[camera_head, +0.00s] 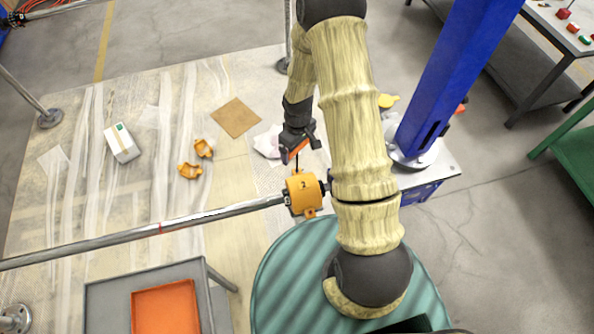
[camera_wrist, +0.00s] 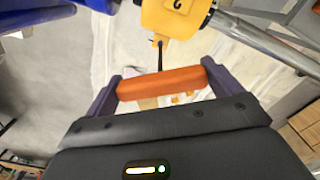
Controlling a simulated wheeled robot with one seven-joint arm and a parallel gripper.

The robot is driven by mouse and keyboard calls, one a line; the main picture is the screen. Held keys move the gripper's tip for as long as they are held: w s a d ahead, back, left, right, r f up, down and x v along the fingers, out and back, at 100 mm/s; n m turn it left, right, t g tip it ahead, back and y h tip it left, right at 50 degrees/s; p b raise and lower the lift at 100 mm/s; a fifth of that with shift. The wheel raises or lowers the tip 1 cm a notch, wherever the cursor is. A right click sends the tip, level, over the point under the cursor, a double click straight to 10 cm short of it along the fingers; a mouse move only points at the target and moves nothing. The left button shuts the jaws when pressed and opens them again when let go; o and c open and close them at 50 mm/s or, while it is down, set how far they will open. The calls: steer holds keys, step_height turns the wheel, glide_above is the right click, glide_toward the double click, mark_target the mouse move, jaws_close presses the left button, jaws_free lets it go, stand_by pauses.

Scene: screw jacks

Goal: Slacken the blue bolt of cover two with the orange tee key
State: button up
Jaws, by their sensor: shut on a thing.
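Cover two (camera_head: 303,193) is a yellow-orange clamp marked "2" around the long metal pipe; in the wrist view it sits at the top (camera_wrist: 176,17). My gripper (camera_head: 297,148) is just behind the cover in the head view. It is shut on the orange handle of the tee key (camera_wrist: 160,83), which lies crosswise between the purple fingers. The key's thin dark shaft runs from the handle to the cover's near edge in the wrist view.
The metal pipe (camera_head: 190,223) crosses from the left. A blue column (camera_head: 455,75) stands to the right. Orange shell pieces (camera_head: 190,170), a brown square (camera_head: 236,117) and a white box (camera_head: 122,143) lie on the sheeted floor. An orange tray (camera_head: 165,308) is at the lower left.

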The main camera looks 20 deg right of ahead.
steer(key=shift+r, duration=0.4)
step_height(320, 180, up, 7)
steer(key=p, duration=0.5)
steer(key=shift+a, duration=0.1)
stand_by(0.6)
